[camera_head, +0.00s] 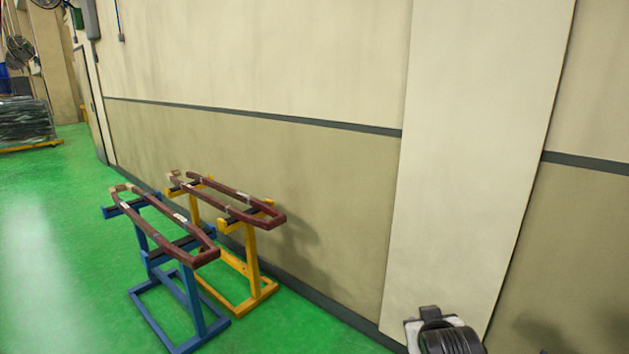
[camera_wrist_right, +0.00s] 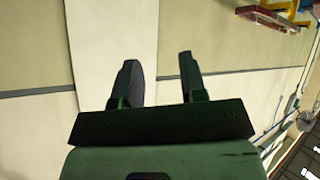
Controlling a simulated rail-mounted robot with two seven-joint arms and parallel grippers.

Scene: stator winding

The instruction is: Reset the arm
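My right gripper (camera_wrist_right: 156,82) shows in the right wrist view with its two dark fingers apart and nothing between them. Behind the fingers is only the pale wall. In the head view a black and grey part of my own arm (camera_head: 447,332) shows at the bottom edge, right of centre; its fingers are not visible there. My left gripper is not in view.
A blue stand (camera_head: 190,290) and a yellow stand (camera_head: 252,262) each carry a dark red looped coil, one coil (camera_head: 163,210) on blue, the other (camera_head: 245,214) on yellow. The yellow stand is close to the wall (camera_head: 300,180). Green floor (camera_head: 60,270) is clear at left.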

